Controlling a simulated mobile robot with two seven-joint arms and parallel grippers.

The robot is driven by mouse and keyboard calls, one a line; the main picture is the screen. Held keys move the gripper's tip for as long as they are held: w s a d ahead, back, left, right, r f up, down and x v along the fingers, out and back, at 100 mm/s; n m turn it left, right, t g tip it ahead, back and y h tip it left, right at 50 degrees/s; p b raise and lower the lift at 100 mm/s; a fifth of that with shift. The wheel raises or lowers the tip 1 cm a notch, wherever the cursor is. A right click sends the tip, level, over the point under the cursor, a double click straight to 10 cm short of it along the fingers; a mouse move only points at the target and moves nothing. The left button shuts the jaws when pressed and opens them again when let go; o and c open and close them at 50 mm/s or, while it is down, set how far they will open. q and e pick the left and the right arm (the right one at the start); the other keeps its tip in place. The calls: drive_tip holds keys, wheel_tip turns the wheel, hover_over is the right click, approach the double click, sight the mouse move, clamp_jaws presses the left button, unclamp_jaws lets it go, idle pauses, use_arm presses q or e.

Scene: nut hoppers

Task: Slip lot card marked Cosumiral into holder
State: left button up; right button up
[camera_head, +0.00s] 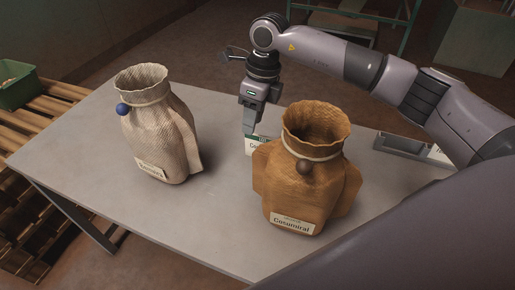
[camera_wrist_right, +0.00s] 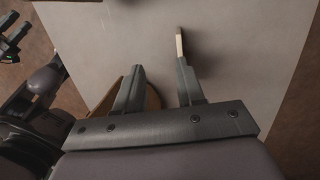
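My right gripper (camera_head: 249,128) points down at the card. In the right wrist view its fingers (camera_wrist_right: 160,82) are well apart, and a thin pale edge (camera_wrist_right: 179,46), apparently the card, lies at the right fingertip; I cannot tell if they touch. The brown sack (camera_head: 305,185) has a front holder with a label reading Cosumiral (camera_head: 292,223). A dark part at the wrist view's left edge may be my left gripper (camera_wrist_right: 14,32).
A pale sack (camera_head: 160,135) with a blue bead and a label stands left on the grey table (camera_head: 215,225). A grey tray (camera_head: 400,146) with a white card (camera_head: 440,154) lies at right, partly behind my right arm. A green bin (camera_head: 17,86) is far left. The table's front left is clear.

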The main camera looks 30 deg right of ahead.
sight(263, 137)
drive_tip(key=d, duration=0.1)
drive_tip(key=d+h, duration=0.1)
drive_tip(key=shift+s+d+f+h, duration=0.1)
drive_tip(key=shift+d+f+h, duration=0.15)
drive_tip(key=shift+d+h, duration=0.15)
drive_tip(key=shift+d+f, duration=0.15)
drive_tip(key=shift+f, duration=0.15)
drive_tip(key=f, duration=0.6)
drive_tip(key=shift+a+f, duration=0.2)
drive_tip(key=shift+f, duration=0.05)
clamp_jaws()
